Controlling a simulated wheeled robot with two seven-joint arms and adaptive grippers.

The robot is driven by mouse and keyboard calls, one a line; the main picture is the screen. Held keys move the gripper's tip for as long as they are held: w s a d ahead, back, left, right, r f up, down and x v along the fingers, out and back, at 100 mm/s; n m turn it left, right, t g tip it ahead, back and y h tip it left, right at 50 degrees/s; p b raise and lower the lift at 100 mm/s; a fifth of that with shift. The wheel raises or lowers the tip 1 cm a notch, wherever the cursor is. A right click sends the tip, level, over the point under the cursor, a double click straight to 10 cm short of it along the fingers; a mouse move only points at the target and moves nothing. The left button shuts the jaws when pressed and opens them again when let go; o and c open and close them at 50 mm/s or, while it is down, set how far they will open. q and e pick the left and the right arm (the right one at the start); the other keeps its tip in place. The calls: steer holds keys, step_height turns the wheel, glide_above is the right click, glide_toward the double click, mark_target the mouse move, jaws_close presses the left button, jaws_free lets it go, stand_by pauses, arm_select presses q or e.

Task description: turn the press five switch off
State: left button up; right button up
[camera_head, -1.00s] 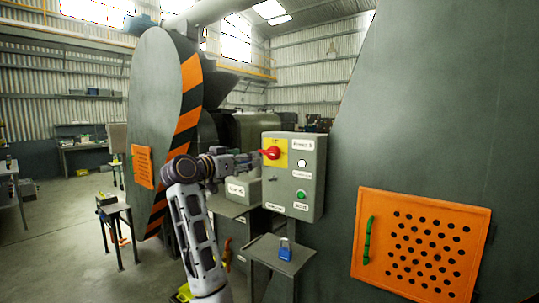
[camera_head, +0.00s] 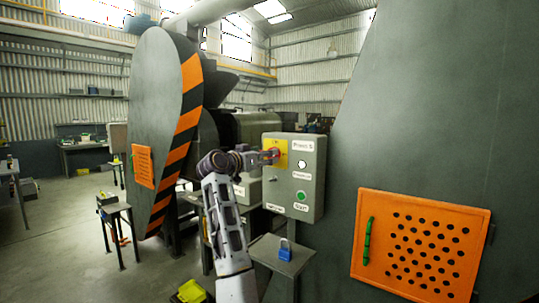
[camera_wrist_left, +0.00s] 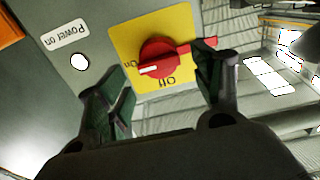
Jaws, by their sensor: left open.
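The grey control box (camera_head: 304,215), labelled Press 5, carries a yellow plate with a red rotary switch. In the left wrist view the red switch (camera_wrist_left: 163,58) sits on the yellow plate (camera_wrist_left: 180,22). Its white mark points left to the On label, and the Off label is below it. Its red handle stretches to the right. My left gripper (camera_wrist_left: 160,82) is open in front of the switch, one finger on each side. The right finger overlaps the handle's end; I cannot tell if they touch. In the head view my left gripper (camera_head: 268,155) hides much of the switch.
A blue padlock (camera_head: 285,250) stands on a small shelf under the box. An orange perforated panel (camera_head: 420,245) is at the right. Floor is open at the left.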

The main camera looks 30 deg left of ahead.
arm_select(q)
steer(key=shift+w+d, duration=0.2)
steer(key=shift+w, duration=1.5)
steer(key=shift+c, duration=0.6)
steer(key=c, duration=0.9)
steer(key=shift+o, duration=0.2)
